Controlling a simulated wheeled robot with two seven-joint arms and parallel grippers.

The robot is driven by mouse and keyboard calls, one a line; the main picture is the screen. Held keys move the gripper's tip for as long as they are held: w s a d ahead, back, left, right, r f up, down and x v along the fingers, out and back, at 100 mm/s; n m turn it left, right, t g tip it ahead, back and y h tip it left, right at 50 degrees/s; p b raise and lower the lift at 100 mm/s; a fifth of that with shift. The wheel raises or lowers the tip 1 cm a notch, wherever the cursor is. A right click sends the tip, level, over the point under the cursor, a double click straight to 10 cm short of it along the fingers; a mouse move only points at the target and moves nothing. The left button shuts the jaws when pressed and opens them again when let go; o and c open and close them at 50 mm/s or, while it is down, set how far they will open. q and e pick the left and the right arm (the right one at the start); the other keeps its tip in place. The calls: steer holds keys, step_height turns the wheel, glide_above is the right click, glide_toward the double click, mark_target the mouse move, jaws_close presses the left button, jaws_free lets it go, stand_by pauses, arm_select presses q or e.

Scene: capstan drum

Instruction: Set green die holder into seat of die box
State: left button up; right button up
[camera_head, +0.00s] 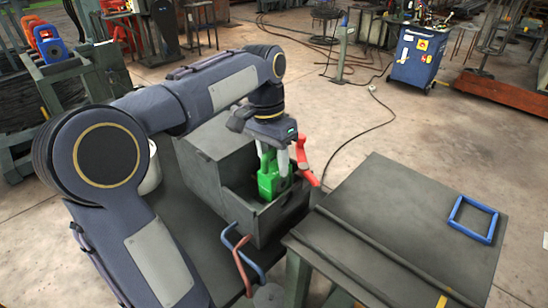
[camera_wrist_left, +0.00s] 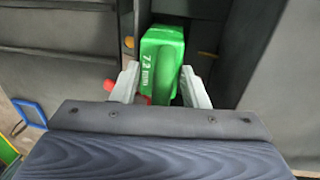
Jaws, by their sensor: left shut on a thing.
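The green die holder (camera_head: 270,180) is upright at the opening of the grey die box (camera_head: 265,221), its lower part inside the box walls. My left gripper (camera_head: 277,158) comes down from above and is shut on the holder. In the left wrist view the green holder (camera_wrist_left: 161,62) shows white lettering, and the pale fingers of my left gripper (camera_wrist_left: 160,90) stand on either side of its handle. The box walls hide the holder's underside, so I cannot tell whether it touches the seat. My right gripper is in neither view.
A red handle (camera_head: 302,155) stands at the box's right side. Bent blue and red bars (camera_head: 241,252) are in front of the box. A grey table (camera_head: 400,230) with a blue square frame (camera_head: 473,220) is at the right. A blue cabinet (camera_head: 418,57) stands farther back on open floor.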

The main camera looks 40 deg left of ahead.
mark_target(273, 167)
arm_select(q)
steer(key=shift+f+b, duration=1.25)
steer(key=shift+f, duration=0.6)
stand_by(1.5)
steer(key=o, duration=1.4)
steer(key=shift+o, duration=0.3)
steer(key=shift+f, duration=0.1)
steer(key=o, duration=0.4)
steer(key=shift+o, duration=0.2)
step_height(273, 167, up, 9)
steer(key=p, duration=0.9)
